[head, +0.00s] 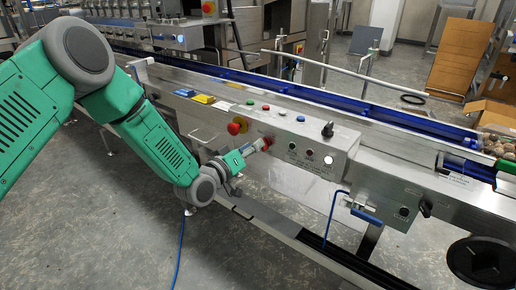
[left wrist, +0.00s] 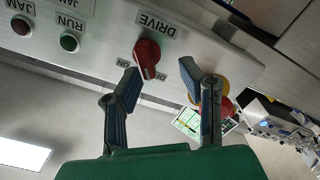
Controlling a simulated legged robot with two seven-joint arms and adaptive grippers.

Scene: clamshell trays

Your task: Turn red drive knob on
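In the head view the knob (head: 267,141) is at the tip of my left gripper (head: 256,147). In the left wrist view my left gripper (left wrist: 160,72) is open. One fingertip is close beside the knob and the other is apart from it on the far side. I cannot tell whether the near finger touches. My right gripper is not in view.
A red and yellow stop button (head: 237,125) is next to the knob, close to one finger. A green RUN button (left wrist: 69,42) is on the same panel. A blue-handled lever (head: 366,216) juts out lower right. Open floor lies in front.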

